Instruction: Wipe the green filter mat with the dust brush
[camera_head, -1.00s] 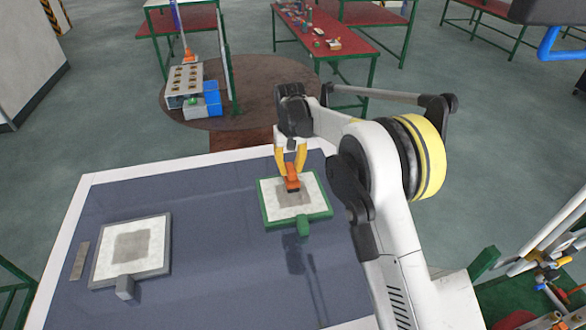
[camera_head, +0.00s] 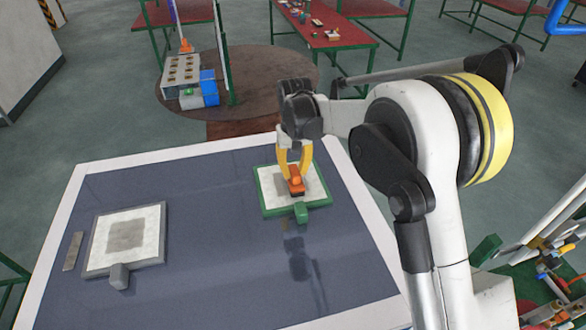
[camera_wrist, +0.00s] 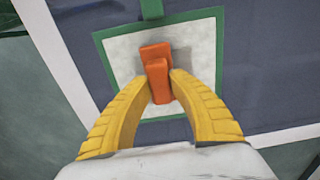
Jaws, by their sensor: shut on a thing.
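The green filter mat (camera_head: 267,207) is a white pad in a green frame with a green tab, lying flat on the table toward its far right part. It also shows in the wrist view (camera_wrist: 117,58). A grey patch on the pad is partly hidden by the brush. My gripper (camera_head: 295,174), with yellow fingers, points down over the mat and is shut on the orange dust brush (camera_head: 297,186). In the wrist view the brush (camera_wrist: 157,72) sits between the fingertips over the pad. I cannot tell whether its underside touches the pad.
A grey-framed mat (camera_head: 98,245) with a grey patch lies on the left of the blue-grey tabletop (camera_head: 200,225), with a small grey bar (camera_head: 73,251) beside it. The tabletop between the two mats is clear. Red tables (camera_head: 335,36) stand beyond.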

